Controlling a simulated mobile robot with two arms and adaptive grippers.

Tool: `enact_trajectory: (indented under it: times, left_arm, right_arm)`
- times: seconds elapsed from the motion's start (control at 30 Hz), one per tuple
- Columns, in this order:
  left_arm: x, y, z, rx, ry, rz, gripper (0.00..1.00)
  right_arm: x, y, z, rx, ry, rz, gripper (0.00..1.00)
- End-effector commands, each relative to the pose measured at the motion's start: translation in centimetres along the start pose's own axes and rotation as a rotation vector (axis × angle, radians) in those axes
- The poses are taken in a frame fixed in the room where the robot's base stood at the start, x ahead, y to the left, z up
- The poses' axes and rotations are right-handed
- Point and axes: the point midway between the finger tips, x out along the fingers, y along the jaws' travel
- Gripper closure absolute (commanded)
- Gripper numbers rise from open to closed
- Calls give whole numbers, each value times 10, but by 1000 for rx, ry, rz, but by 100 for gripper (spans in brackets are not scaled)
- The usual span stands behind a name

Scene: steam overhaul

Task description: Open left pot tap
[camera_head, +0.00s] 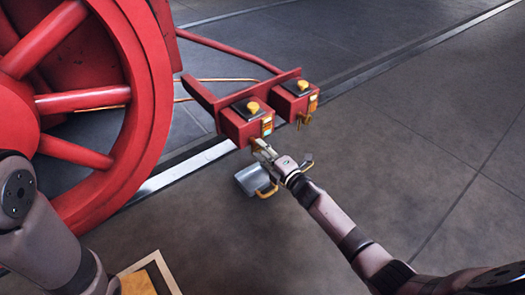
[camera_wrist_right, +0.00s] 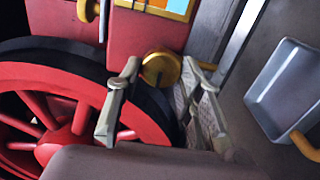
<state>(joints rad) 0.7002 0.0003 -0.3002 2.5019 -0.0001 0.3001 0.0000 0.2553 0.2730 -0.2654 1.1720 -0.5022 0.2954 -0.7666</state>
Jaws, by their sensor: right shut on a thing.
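The left pot (camera_head: 238,127) is a red box with a yellow cap, on a red bracket beside the large red wheel. Its brass tap (camera_wrist_right: 160,70) shows as a round end between my right fingers in the wrist view. My right gripper (camera_head: 262,150) is at the lower front of the left pot, shut on the tap; the fingers partly hide it in the head view. The right pot (camera_head: 291,103) stands beside it, with its own brass tap (camera_head: 303,119) hanging free. My left arm shows at the left edge, but its gripper is out of view.
A grey metal tray (camera_head: 246,176) with yellow handles is on the floor below the left pot, close under my right gripper. The red spoked wheel (camera_head: 155,110) fills the left. A pale-rimmed box (camera_head: 165,271) is at the bottom. The floor to the right is clear.

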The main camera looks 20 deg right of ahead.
Motion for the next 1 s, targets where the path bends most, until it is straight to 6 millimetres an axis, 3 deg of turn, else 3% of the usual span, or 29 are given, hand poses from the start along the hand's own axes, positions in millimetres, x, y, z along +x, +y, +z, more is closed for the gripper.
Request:
enact_trajectory:
  times: [0.43,0.47,0.73,1.0]
  left_arm:
    - [0,0,0,0,-1,-1,60]
    - [0,0,0,0,-1,-1,60]
    - [0,0,1,0,-3,-1,60]
    - [-1,-1,2,0,-5,-3,60]
  right_arm:
    - [0,-1,-2,-10,3,-1,94]
    - [0,-1,-2,-10,3,-1,65]
    - [0,0,-1,-9,1,-1,47]
    - [0,0,0,-9,0,0,46]
